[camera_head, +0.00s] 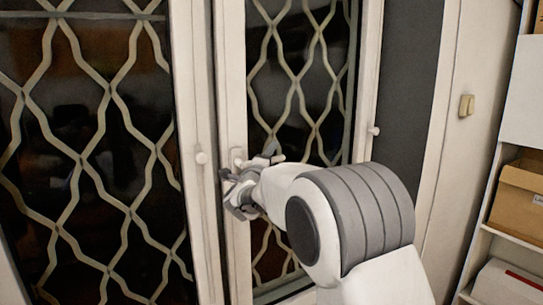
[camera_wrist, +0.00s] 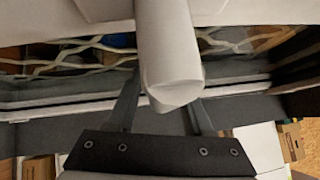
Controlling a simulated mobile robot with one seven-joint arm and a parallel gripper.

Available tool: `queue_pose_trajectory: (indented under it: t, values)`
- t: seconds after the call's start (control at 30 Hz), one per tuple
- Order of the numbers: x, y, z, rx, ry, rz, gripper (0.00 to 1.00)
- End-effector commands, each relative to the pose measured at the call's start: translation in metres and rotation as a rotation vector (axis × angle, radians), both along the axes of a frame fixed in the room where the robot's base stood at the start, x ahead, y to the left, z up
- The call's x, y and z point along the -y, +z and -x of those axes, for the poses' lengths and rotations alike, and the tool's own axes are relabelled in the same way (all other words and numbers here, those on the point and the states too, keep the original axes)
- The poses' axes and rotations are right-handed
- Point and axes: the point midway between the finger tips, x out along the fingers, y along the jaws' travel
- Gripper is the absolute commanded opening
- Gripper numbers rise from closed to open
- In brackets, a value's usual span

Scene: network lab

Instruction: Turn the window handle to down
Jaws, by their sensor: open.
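The white window handle (camera_head: 237,154) is on the frame of the middle window in the head view. Its lever appears to point right, roughly level, partly hidden by my gripper. In the wrist view the handle (camera_wrist: 168,55) looms large, with its rounded end between my two dark fingers. My gripper (camera_head: 236,190) is open at the window frame, just below the handle's base. In the wrist view the fingers of my gripper (camera_wrist: 163,112) stand apart on either side of the lever. I cannot tell whether either finger touches it.
Windows with wavy lattice bars (camera_head: 75,150) fill the left and middle. A shelf with a cardboard box (camera_head: 520,195) stands at the right edge. A wall switch (camera_head: 466,105) is nearby.

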Motion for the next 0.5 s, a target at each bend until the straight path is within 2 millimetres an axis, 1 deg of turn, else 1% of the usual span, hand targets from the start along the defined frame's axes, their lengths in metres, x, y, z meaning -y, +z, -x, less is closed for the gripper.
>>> queue_pose_trajectory:
  t: [0.07,0.1,0.37,0.4,0.5]
  values:
    - [0.0000,-0.0001,0.0001,0.000,0.000,0.000,0.51]
    - [-0.0001,-0.0001,0.0002,0.000,0.000,0.000,0.49]
    - [-0.0002,0.0000,0.0004,0.000,0.000,0.000,0.02]
    - [-0.0002,0.0000,0.0004,0.000,0.000,0.000,0.00]
    - [-0.0003,0.0000,0.0005,0.000,0.000,0.000,0.00]
